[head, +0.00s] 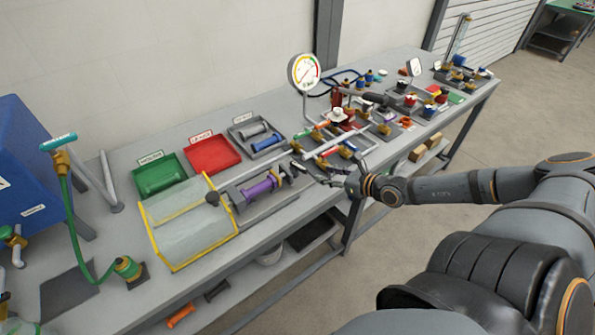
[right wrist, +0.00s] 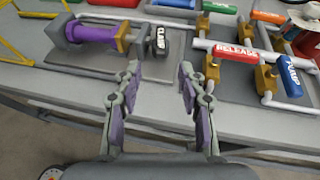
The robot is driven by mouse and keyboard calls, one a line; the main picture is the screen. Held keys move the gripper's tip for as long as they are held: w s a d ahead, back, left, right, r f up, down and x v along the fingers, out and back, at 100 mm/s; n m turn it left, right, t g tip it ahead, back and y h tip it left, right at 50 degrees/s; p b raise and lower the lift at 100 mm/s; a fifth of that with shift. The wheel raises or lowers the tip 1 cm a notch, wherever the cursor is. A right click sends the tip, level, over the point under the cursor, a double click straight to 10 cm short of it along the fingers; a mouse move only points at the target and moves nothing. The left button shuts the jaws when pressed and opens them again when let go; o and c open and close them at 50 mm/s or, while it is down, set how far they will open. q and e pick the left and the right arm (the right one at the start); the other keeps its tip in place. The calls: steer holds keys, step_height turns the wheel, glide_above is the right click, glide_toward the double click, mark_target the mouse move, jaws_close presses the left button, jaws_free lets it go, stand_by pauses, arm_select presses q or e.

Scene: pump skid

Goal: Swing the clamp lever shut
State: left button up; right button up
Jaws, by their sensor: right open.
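The clamp lever (right wrist: 161,42) has a black handle marked CLAMP. In the right wrist view it stands at the right end of the fixture holding a purple cylinder (right wrist: 100,32). The purple cylinder also shows in the head view (head: 258,189), lying in its grey fixture on the bench. My right gripper (right wrist: 160,76) is open and empty, its two fingers on either side of a gap in front of the lever and apart from it. In the head view my right gripper (head: 325,174) is at the bench's front edge, right of the fixture. My left gripper is not in view.
A clear guard with a yellow frame (head: 153,240) stands left of the fixture. A red RELEASE handle (right wrist: 236,53) and a blue PUMP handle (right wrist: 290,76) are close on the right. Green (head: 159,187) and red (head: 212,167) trays lie behind. A gauge (head: 304,71) rises beyond.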

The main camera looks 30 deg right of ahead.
mark_target(302, 167)
steer(key=b+x, duration=0.3)
steer(key=x, duration=0.7)
steer(key=shift+w+f, duration=0.1)
steer(key=shift+w, duration=0.15)
steer(key=shift+a, duration=0.1)
jaws_close()
